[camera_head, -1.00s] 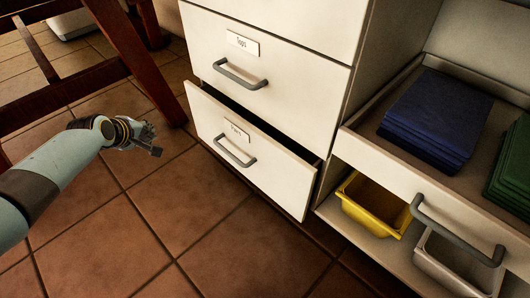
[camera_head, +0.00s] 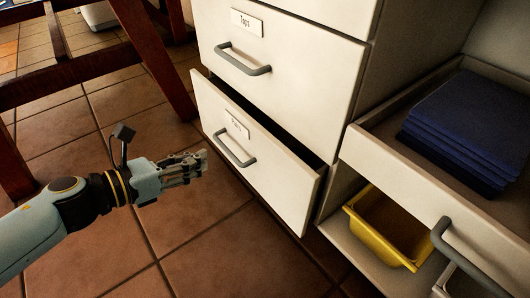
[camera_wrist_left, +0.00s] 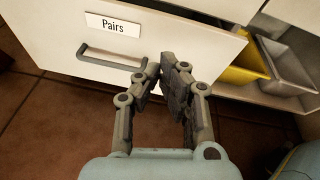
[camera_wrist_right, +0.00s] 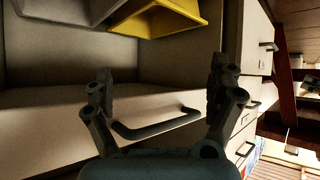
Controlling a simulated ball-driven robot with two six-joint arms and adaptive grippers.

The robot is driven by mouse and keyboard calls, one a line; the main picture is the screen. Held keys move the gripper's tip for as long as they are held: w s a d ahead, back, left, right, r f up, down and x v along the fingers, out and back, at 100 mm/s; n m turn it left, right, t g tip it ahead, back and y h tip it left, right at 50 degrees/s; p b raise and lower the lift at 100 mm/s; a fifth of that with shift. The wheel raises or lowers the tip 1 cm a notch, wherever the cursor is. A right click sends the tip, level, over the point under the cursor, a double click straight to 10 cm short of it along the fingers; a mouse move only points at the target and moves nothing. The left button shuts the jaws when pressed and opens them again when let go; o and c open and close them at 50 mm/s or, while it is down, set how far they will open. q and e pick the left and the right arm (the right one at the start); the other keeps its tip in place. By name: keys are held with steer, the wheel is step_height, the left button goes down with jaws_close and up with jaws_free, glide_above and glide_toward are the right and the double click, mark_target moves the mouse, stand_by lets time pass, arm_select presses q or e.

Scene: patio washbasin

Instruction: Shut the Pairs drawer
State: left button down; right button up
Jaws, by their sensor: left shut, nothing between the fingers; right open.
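The Pairs drawer (camera_head: 258,161) is the low cream drawer with a grey bar handle (camera_head: 234,148). It stands partly open, with a dark gap along its top edge. In the left wrist view its "Pairs" label (camera_wrist_left: 113,25) and handle (camera_wrist_left: 111,59) show clearly. My left gripper (camera_head: 203,160) is shut and empty, in front of the drawer and left of the handle, apparently apart from it. My right gripper (camera_wrist_right: 160,85) is open and empty; it shows only in its wrist view, its fingers in front of another drawer's handle (camera_wrist_right: 158,124).
The Tops drawer (camera_head: 285,60) above looks closed. To the right, an open drawer (camera_head: 385,155) holds folded blue cloths (camera_head: 462,130), over a yellow bin (camera_head: 385,230). Dark red wooden legs (camera_head: 150,60) stand at left. The tiled floor before the drawer is clear.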

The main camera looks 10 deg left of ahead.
arm_select(q)
steer(key=s+d+m, duration=0.1)
steer(key=d+m, duration=0.1)
steer(key=m, duration=0.1)
glide_toward(267, 141)
step_height(267, 141, down, 3)
steer(key=shift+g+h, duration=0.3)
steer(key=shift+h, duration=0.1)
steer(key=x, duration=0.3)
steer(key=r+x, duration=0.1)
steer(key=shift+w+d+f+b, duration=0.15)
steer(key=shift+w+b, duration=0.2)
steer(key=shift+w, duration=0.25)
steer(key=shift+w+d+f, duration=0.1)
steer(key=shift+w+d, duration=0.25)
steer(key=shift+w, duration=0.2)
arm_select(e)
steer(key=shift+w+r+t, duration=0.75)
steer(key=shift+r+t, duration=0.05)
arm_select(q)
steer(key=w+d, duration=0.1)
steer(key=w, duration=0.1)
steer(key=w+d, duration=0.2)
arm_select(e)
steer(key=shift+s+f, duration=0.25)
steer(key=shift+s, duration=0.05)
arm_select(q)
steer(key=shift+w, duration=0.1)
arm_select(e)
steer(key=shift+r, duration=0.1)
